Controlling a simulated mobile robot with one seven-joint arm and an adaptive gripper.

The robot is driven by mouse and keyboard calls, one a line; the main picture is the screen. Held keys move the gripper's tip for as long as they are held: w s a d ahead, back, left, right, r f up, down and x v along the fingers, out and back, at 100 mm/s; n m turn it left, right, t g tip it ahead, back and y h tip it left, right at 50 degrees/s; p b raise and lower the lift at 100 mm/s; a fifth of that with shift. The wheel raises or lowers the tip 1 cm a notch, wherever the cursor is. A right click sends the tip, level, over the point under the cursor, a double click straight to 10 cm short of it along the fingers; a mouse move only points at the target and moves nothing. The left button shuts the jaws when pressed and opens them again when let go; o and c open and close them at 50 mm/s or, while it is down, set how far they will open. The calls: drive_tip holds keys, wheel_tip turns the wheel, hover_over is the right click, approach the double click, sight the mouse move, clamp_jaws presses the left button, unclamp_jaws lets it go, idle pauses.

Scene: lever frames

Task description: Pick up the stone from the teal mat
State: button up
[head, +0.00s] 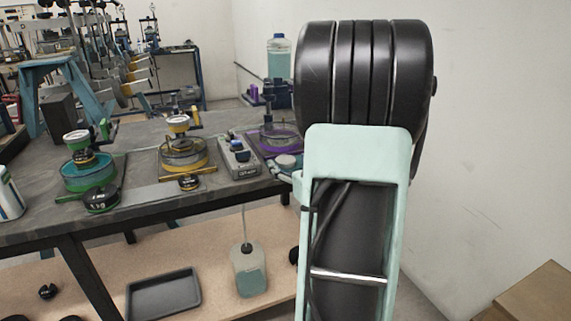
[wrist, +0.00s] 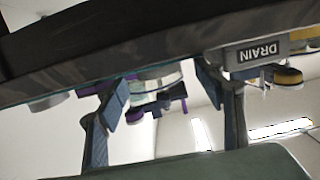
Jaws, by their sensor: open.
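I cannot make out a stone in either view. In the head view, a teal-green dish (head: 88,172) stands at the left of the grey bench, and I cannot tell whether the surface under it is a teal mat. A pale round piece (head: 287,162) with bluish-teal around it sits at the bench's right end, partly behind my arm.
The bench (wrist: 120,45) shows inverted in the wrist view, with a "DRAIN" label (wrist: 264,51). On it in the head view are a yellow dish (head: 183,155), a purple stand (head: 275,138), a grey box (head: 238,158) and dark weights (head: 101,199). A lower shelf holds a black tray (head: 163,294) and bottle (head: 248,270).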

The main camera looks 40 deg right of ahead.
drive_tip(key=shift+w+d+f, duration=0.1)
drive_tip(key=shift+w+d, duration=0.15)
drive_tip(key=shift+w, duration=0.4)
drive_tip(key=c, duration=1.3)
